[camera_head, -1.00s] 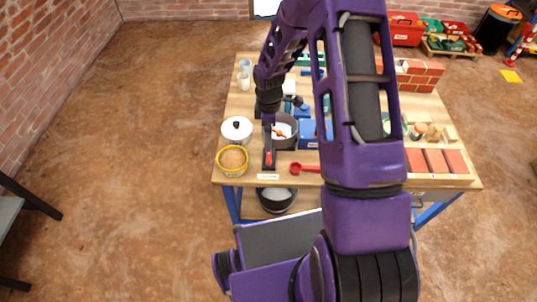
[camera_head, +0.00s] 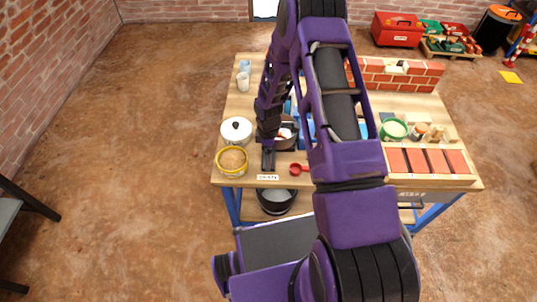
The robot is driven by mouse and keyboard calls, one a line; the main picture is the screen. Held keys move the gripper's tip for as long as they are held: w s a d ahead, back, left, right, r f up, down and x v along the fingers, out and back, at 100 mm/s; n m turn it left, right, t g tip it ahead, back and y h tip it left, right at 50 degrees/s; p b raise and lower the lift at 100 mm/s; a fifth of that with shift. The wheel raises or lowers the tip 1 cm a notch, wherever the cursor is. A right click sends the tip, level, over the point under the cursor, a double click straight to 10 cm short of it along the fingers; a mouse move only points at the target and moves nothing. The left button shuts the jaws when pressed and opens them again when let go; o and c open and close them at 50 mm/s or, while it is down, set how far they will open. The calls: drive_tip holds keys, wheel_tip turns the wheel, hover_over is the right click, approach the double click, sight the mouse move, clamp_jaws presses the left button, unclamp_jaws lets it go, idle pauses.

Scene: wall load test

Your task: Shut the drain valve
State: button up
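I cannot pick out the drain valve with certainty. A narrow dark plate (camera_head: 268,161) stands at the table's front edge, behind a small white label (camera_head: 268,177). My gripper (camera_head: 268,139) is low over the back end of this plate, left of a grey pot (camera_head: 287,143). Its fingers are dark and too small to tell open from shut, or whether they touch anything. My arm hides the middle of the table.
On the wooden table (camera_head: 236,107) are a white lidded pot (camera_head: 236,131), a yellow-rimmed bowl (camera_head: 232,161), a red scoop (camera_head: 296,169), a green bowl (camera_head: 393,130) and red bricks (camera_head: 430,160). A black bucket (camera_head: 276,200) sits below.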

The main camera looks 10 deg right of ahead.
drive_tip(key=c, duration=1.2)
drive_tip(key=m+b, duration=0.2)
drive_tip(key=m, duration=0.2)
drive_tip(key=shift+f, duration=0.15)
drive_tip(key=m+b, duration=0.3)
drive_tip(key=m, duration=0.2)
drive_tip(key=m+b, duration=0.1)
drive_tip(key=m, duration=0.3)
drive_tip(key=shift+m+b, duration=0.45)
drive_tip(key=shift+m, duration=1.85)
drive_tip(key=shift+r, duration=0.2)
drive_tip(key=o, duration=1.4)
drive_tip(key=shift+c, duration=0.2)
